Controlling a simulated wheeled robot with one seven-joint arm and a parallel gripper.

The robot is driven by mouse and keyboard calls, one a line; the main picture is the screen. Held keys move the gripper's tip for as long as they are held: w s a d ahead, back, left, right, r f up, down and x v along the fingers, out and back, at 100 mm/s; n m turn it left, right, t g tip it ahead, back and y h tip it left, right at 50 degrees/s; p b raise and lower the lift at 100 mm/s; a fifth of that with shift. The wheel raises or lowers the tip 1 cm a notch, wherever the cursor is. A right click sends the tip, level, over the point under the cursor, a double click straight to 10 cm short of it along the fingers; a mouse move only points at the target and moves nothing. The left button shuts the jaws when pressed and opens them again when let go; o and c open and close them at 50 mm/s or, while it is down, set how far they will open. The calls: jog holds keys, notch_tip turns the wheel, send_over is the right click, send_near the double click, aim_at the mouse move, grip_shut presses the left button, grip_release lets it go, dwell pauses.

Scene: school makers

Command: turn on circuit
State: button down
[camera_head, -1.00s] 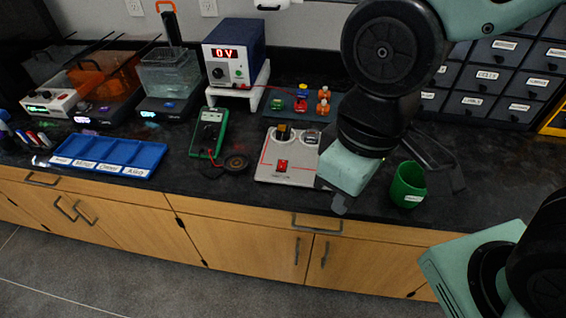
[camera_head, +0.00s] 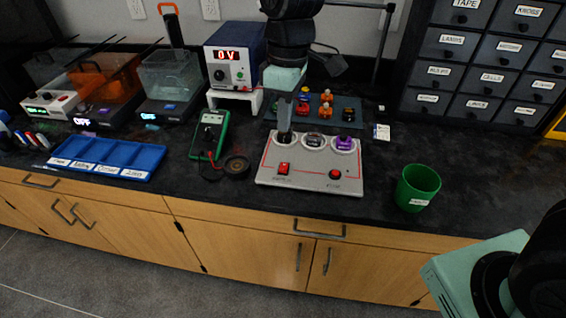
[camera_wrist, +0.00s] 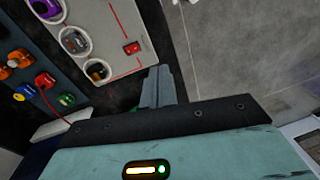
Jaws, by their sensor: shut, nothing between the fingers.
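A grey circuit board (camera_head: 310,180) with red lines lies on the black bench. It has a red rocker switch (camera_head: 284,168) at front left and a red round button (camera_head: 335,174) at front right. Three round sockets run along its back; the right one holds a purple piece (camera_head: 345,142), the middle one a dark piece (camera_head: 314,140). The left socket is partly hidden by my gripper (camera_head: 285,134), but in the wrist view a dark and orange piece (camera_wrist: 97,71) sits in it. My gripper is shut and empty, pointing down; its fingers (camera_wrist: 158,72) show beside the board.
A power supply (camera_head: 235,62) reading 0 V stands behind on a white stand. A green multimeter (camera_head: 209,135) lies left of the board, a green cup (camera_head: 417,187) to its right. Several coloured pieces sit on a dark mat (camera_head: 372,112) behind. Bench between board and cup is clear.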

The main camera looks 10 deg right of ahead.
jog(key=n, duration=0.1)
send_over(283, 170)
jog(key=w, duration=0.2)
notch_tip(283, 170, down, 2)
jog(key=shift+d+f, duration=0.15)
jog(key=shift+d, duration=0.2)
jog(key=shift+s, duration=0.1)
jog(key=f, duration=0.4)
jog(key=s+f, duration=0.1)
jog(key=f, duration=0.9)
jog(key=shift+s+a+p, duration=0.3)
jog(key=shift+a+p, duration=0.05)
jog(key=shift+p, duration=0.05)
jog(key=shift+s+f, duration=0.1)
jog(key=shift+f, duration=0.1)
